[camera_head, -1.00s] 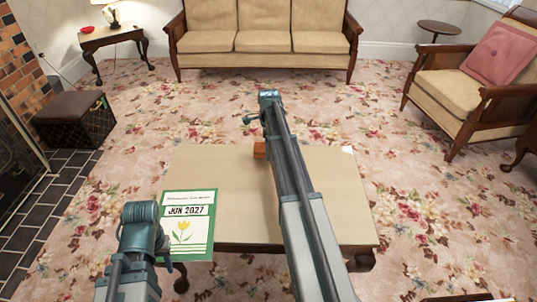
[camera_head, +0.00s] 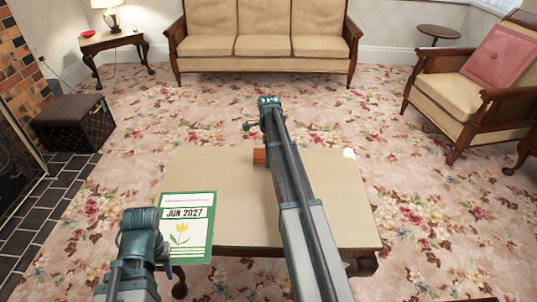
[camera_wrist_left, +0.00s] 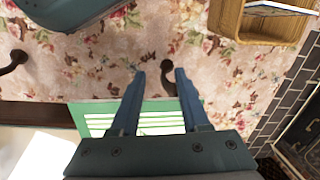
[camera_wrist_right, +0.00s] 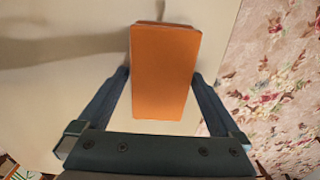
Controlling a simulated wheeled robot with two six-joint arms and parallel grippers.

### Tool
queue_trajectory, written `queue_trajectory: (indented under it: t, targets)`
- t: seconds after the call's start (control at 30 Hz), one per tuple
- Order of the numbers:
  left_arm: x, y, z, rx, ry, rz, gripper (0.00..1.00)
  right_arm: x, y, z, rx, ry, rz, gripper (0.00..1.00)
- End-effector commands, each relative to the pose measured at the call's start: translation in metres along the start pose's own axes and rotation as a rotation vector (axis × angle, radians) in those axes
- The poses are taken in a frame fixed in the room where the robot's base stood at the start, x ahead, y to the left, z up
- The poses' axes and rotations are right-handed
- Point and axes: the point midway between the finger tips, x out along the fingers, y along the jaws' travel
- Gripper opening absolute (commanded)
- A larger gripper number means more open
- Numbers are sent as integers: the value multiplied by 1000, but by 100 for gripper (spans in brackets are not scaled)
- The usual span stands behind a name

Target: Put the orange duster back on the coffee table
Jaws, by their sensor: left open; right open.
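The orange duster (camera_head: 259,157) shows as a small orange block at the far part of the coffee table (camera_head: 215,210), partly hidden by my right arm. In the right wrist view the orange duster (camera_wrist_right: 165,75) lies over the pale tabletop. My right gripper (camera_wrist_right: 160,88) is open, with one finger on each side of the duster; I cannot tell whether they touch it. In the head view its fingers are hidden. My left gripper (camera_wrist_left: 160,75) is open and empty, above the green-bordered calendar near the table's front left.
The "JUN 2027" calendar (camera_head: 187,227) overlaps the table's front left corner. A sofa (camera_head: 262,45), an armchair (camera_head: 450,90) and a dark stool (camera_head: 75,122) stand around. The tabletop is mostly clear.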

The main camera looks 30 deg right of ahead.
Motion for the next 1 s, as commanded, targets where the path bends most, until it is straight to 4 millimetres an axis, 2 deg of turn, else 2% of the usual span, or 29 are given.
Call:
queue_trajectory:
  t: [0.27, 0.8, 1.0]
  targets:
    - [-21, -3, 2, -3, -1, -2, 46, -21, 0, 0, 0, 0, 0, 100]
    - [-100, -9, 6, -11, -3, 5, 46, -101, 0, 0, 0, 0, 0, 100]
    - [-120, -11, 8, -11, -3, 8, 46, -121, 0, 0, 0, 0, 0, 100]
